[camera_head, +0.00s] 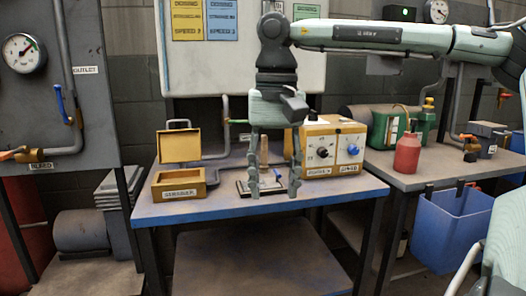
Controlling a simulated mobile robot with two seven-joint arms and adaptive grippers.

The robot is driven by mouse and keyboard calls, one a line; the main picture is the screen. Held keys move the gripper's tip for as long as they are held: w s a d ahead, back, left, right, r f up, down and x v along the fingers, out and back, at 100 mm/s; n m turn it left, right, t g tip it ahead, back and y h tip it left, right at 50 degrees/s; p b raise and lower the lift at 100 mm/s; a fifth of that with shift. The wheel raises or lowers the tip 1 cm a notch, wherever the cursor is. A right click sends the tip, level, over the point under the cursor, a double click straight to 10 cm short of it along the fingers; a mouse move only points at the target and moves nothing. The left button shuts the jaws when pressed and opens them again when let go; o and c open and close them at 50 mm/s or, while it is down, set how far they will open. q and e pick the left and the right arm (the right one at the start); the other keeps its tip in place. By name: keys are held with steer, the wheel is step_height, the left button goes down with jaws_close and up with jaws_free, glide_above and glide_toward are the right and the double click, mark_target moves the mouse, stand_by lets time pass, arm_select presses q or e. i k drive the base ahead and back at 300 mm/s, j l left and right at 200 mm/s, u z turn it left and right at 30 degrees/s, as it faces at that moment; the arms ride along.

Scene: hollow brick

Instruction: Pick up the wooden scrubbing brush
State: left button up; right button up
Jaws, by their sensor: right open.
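My right gripper (274,184) hangs from my right arm, pointing down over the middle of the blue-edged table (225,212). Its two fingers are spread apart, and I see nothing held between them. A low, dark-edged item (242,188) lies on the table behind and beside the fingers, with a small blue part near it. Slim brownish upright shapes show behind the gripper. I cannot make out the wooden scrubbing brush for certain; the fingers hide part of this area. My left gripper is not in view.
An open yellow box (180,184) stands left of the gripper. A yellow control box (333,148) with two knobs stands close on its right. A red bottle (407,154) and green containers (388,130) stand on the right table. The table's front left is clear.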

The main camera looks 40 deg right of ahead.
mark_target(264, 168)
steer(key=i+l, duration=1.1)
steer(key=l, duration=0.25)
